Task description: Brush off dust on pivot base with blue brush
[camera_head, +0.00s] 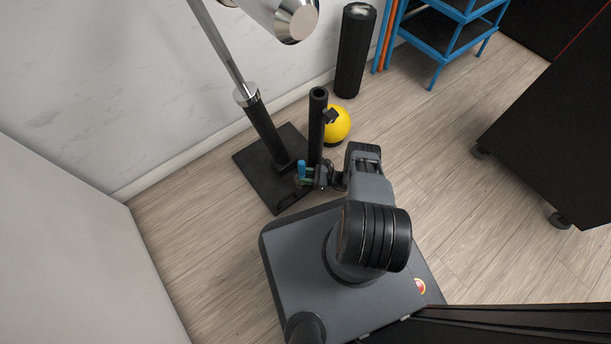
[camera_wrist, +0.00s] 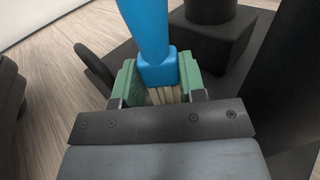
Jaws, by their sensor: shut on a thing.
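The blue brush (camera_head: 302,168) is in my gripper (camera_head: 306,179). In the wrist view, the brush (camera_wrist: 150,35) has a blue handle pointing up, away from the wrist. Pale bristles show between the green fingers of my gripper (camera_wrist: 158,82), which are shut on it. The pivot base is taken to be the black square plate (camera_head: 252,160) on the floor, with a block and post on it. In the wrist view the plate (camera_wrist: 237,76) lies behind the brush. My gripper is over or beside its front right part; contact cannot be told. No dust can be made out.
A black tube (camera_head: 317,125) stands close beside my gripper. A yellow ball (camera_head: 338,124) is behind it. A metal pole (camera_head: 222,50) rises from the base's post. A black cylinder (camera_head: 355,50) and blue rack (camera_head: 440,35) stand farther back.

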